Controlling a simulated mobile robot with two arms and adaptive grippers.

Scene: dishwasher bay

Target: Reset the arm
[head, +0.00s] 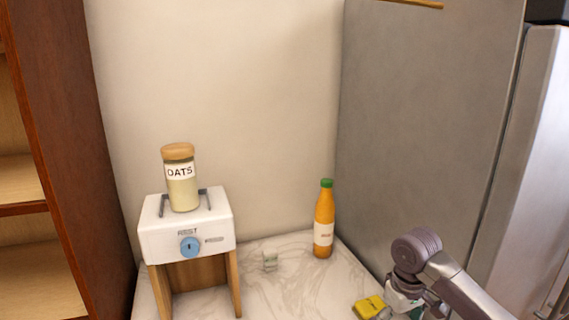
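My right arm comes in at the lower right of the head view, over the right side of the marble counter (285,290). Its gripper (392,309) is at the bottom edge, partly cut off and partly hidden by the wrist. A yellow thing (369,307) lies right beside the gripper. I cannot tell whether the fingers touch it or hold it. My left gripper is not in view.
A white dispenser (165,240) on wooden legs stands at the left, with an oats jar (182,190) on top. An orange bottle (324,225) stands upright at the back. A grey panel (430,130) bounds the right, wooden shelves (60,130) the left.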

